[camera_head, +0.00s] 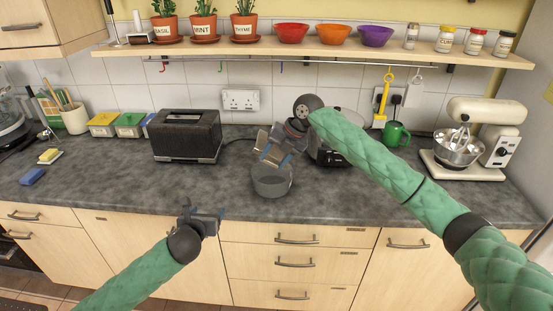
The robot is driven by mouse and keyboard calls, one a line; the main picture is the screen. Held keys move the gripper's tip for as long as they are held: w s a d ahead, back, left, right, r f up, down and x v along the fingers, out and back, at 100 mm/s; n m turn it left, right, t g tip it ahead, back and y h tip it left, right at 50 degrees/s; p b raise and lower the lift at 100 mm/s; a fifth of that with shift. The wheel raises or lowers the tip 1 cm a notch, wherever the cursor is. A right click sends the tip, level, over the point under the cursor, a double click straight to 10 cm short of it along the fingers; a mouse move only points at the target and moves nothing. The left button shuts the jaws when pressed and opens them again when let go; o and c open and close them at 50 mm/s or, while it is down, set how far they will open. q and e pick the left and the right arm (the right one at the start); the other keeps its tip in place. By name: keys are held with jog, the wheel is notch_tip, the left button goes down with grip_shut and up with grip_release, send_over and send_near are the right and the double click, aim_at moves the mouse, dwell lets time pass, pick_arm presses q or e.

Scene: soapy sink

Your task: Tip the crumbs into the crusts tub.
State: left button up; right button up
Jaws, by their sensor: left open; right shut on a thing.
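A round grey tub (272,184) stands on the worktop near its front edge; I take it for the crusts tub, though no label can be read. My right gripper (277,147) is just above the tub, shut on a small grey-brown tray-like piece (266,147) that looks tilted over the tub's opening. The gripper partly hides this piece. No crumbs can be made out at this size. My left gripper (203,212) is open and empty, in front of the worktop edge, left of and lower in the picture than the tub.
A black toaster (186,137) stands left of the tub. A silver and black appliance (329,152) is behind my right arm. A cream mixer (476,140) and green mug (396,134) are at the right. A blue sponge (32,177) lies far left. Worktop between sponge and tub is clear.

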jog(key=h, duration=0.2)
jog(key=a+h, duration=0.1)
jog(key=shift+r+h, duration=0.3)
jog(key=shift+h, duration=0.1)
jog(key=shift+a+h, duration=0.3)
jog(key=shift+h, duration=0.8)
